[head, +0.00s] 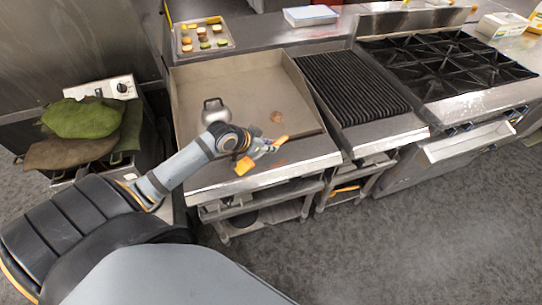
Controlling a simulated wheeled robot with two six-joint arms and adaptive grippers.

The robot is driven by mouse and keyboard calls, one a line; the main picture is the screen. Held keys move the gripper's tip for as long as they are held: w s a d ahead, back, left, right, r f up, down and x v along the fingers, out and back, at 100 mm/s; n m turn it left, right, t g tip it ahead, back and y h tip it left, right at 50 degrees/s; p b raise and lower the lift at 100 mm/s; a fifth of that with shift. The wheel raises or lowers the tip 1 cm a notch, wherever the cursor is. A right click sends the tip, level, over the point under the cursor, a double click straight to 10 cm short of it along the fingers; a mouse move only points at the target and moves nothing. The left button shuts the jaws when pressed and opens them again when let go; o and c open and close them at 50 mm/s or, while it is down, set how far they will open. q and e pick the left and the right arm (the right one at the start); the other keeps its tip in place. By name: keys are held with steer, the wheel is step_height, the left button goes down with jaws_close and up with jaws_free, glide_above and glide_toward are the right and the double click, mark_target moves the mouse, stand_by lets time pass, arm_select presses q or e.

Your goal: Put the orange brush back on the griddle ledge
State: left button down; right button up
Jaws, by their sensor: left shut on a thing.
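The orange brush (245,165) is in my left gripper (266,148). One orange end shows at the lower left of the jaws, and an orange part shows at their upper right; the middle is hidden by the jaws. The gripper is shut on it, over the front of the griddle (245,88). The steel griddle ledge (312,155) runs along the front, below and around the gripper in the picture. I cannot tell whether the brush touches it. My right gripper is not in view.
A grey metal thing with a handle (213,112) and a small brown piece (277,117) are on the griddle. A ribbed grill (352,85) and a burner range (445,62) stand to the right. A food tray (203,38) is behind. Green and brown cloths (85,118) lie left.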

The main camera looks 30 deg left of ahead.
mark_target(271, 156)
arm_select(q)
steer(key=shift+w+a+f, duration=0.1)
steer(key=shift+w+f, duration=0.5)
steer(key=shift+f, duration=0.05)
steer(key=shift+w+a+f, duration=0.15)
steer(key=shift+w+f, duration=0.05)
steer(key=shift+f, duration=0.05)
steer(key=shift+w+f, duration=0.15)
steer(key=shift+f, duration=0.15)
steer(key=f, duration=0.1)
steer(key=f+p, duration=0.1)
steer(key=f, duration=0.1)
steer(key=shift+w+f, duration=0.1)
steer(key=shift+w, duration=0.15)
steer(key=shift+a+f, duration=0.1)
steer(key=shift+f, duration=0.2)
steer(key=c, duration=1.2)
jaws_free()
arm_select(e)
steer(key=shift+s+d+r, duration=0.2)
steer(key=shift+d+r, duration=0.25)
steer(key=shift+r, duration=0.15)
arm_select(q)
steer(key=shift+r, duration=0.1)
